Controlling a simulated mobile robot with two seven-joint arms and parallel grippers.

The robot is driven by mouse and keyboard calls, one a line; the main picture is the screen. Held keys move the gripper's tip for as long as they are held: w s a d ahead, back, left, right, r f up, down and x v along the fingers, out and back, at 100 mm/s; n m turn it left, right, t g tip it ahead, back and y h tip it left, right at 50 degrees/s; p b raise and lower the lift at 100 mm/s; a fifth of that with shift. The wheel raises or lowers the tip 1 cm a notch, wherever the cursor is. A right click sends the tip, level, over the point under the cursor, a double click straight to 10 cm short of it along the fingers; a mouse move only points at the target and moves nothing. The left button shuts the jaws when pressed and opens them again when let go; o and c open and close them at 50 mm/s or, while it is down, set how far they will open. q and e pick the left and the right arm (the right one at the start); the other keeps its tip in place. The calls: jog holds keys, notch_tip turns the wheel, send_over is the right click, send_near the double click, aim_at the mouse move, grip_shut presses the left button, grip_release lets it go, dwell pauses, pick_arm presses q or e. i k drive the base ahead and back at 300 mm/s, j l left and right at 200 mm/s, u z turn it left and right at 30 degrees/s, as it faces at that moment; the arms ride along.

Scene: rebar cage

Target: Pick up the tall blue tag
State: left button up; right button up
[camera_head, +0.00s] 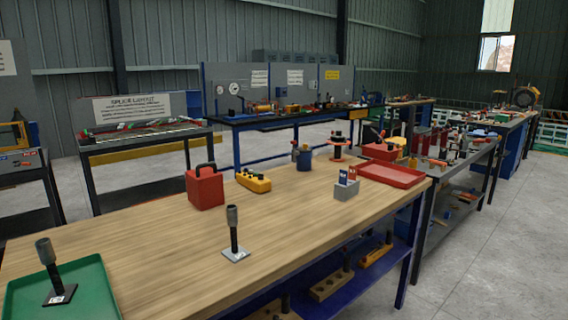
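A small grey block holder (346,191) stands on the wooden workbench near its right edge. Two small upright tags stand in it side by side, a blue tag (343,177) and a red tag (352,174). They are small in the view, and their exact heights are hard to compare. Neither of my grippers shows in the head view.

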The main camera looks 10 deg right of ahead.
aim_at(343, 179)
jog(key=i+l+u, duration=0.15)
jog(key=l+u, duration=0.45)
jog(key=i+l+u, duration=0.15)
jog(key=l, duration=0.3)
jog(key=l+u, duration=0.1)
jog(key=l, duration=0.3)
jog(key=i+l+u, duration=0.15)
jog(key=l, duration=1.05)
jog(key=l+u, duration=0.1)
jog(key=l, duration=1.05)
